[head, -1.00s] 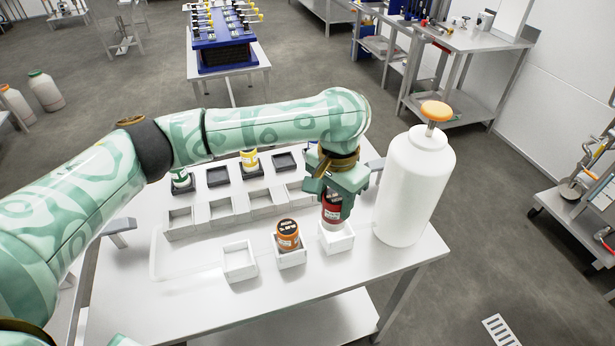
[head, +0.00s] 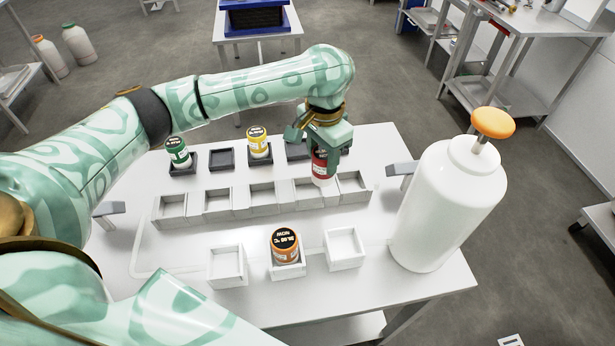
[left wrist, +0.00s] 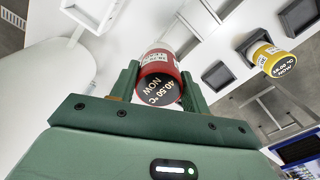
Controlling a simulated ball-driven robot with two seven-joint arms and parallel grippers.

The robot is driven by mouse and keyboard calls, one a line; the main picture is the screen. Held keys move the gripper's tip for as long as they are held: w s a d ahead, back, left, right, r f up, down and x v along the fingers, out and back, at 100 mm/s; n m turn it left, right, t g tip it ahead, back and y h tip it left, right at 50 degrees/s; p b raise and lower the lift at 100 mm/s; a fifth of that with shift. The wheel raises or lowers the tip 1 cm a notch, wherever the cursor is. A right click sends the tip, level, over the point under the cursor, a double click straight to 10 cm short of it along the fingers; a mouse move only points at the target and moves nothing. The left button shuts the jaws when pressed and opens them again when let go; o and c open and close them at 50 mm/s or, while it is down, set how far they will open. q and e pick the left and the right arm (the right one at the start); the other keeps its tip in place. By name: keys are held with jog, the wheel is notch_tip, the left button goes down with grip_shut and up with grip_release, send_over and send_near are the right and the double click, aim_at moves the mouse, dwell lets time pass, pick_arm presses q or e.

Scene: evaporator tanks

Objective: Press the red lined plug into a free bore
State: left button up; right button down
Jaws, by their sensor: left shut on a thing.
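My left gripper (head: 322,148) is shut on the red lined plug (head: 320,168), holding it lid up above the table, around the row of pale trays. A bore right of the yellow plug (head: 297,150) is partly hidden by my gripper. My right gripper is not in view.
An orange plug (head: 285,246) stands in the middle front white holder. The left holder (head: 227,265) and right holder (head: 344,247) are empty. Pale trays (head: 262,198) cross the table's middle. A big white bottle (head: 447,205) stands at the right edge, near a grey bracket (head: 401,169).

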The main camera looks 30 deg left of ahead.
pick_arm(q)
jog(key=a+f+b, duration=0.1)
jog(key=f, duration=0.2)
jog(key=a+f+b, duration=0.1)
jog(key=f+b, duration=0.1)
jog(key=a+f+b, duration=0.2)
jog(key=f, duration=0.1)
jog(key=shift+w+f, duration=0.15)
jog(key=shift+f, duration=0.2)
jog(key=shift+r, duration=0.25)
jog(key=shift+f+p, duration=0.1)
jog(key=shift+p, duration=0.3)
jog(key=o, duration=1.1)
notch_tip(320, 180, up, 12)
jog(key=p, duration=0.6)
